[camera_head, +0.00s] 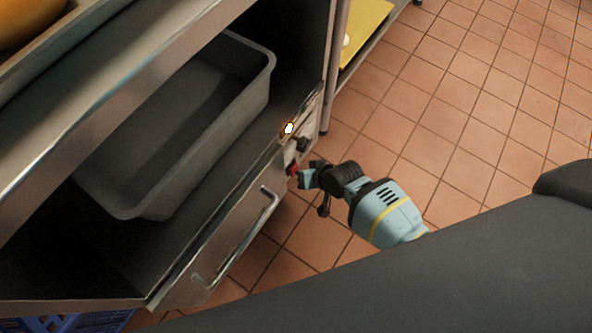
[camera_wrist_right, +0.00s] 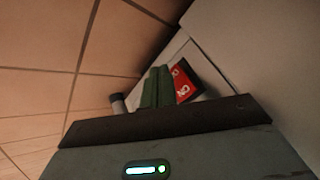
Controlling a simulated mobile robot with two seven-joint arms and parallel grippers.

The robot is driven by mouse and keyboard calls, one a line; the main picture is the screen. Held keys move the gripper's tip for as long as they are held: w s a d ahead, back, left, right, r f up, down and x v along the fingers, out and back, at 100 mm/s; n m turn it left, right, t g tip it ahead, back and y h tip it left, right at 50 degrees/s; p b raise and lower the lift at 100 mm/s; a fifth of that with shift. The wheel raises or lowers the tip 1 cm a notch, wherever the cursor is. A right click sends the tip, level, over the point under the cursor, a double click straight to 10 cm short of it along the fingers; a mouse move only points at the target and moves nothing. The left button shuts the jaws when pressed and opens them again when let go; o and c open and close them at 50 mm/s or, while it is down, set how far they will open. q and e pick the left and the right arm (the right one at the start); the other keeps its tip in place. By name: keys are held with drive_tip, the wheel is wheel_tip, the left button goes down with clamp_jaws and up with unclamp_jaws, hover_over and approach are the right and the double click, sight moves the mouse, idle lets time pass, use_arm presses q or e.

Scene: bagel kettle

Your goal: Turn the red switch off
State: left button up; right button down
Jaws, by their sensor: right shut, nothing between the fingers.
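The red switch (camera_wrist_right: 185,84) shows in the right wrist view as a red rocker with white markings, set in a pale panel. In the head view a small red patch of it (camera_head: 292,169) shows at the right end of the cabinet front. My right gripper (camera_wrist_right: 158,86) is shut and empty, its green fingers right beside the switch and covering part of its left side. I cannot tell whether they touch it. In the head view the right gripper (camera_head: 304,178) is at the panel, coming from the right. My left gripper is not in view.
A dark knob (camera_head: 302,144) sits above the switch. A drawer with a metal handle (camera_head: 270,205) is to the left. A grey tub (camera_head: 262,90) stands on the shelf above. Tiled floor (camera_head: 480,110) is open at the right.

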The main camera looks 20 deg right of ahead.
drive_tip(key=shift+w+a, duration=0.2)
drive_tip(key=shift+w, duration=0.05)
idle(0.5)
idle(0.4)
drive_tip(key=shift+s+d+r+p, duration=0.1)
drive_tip(key=shift+s+d+p, duration=0.45)
drive_tip(key=shift+p, duration=0.3)
drive_tip(key=shift+s, duration=0.15)
drive_tip(key=s+d+p, duration=0.1)
drive_tip(key=s, duration=0.1)
drive_tip(key=s+d+r+p, duration=0.1)
drive_tip(key=p, duration=0.1)
drive_tip(key=shift+s+d, duration=0.35)
drive_tip(key=shift+d, duration=0.05)
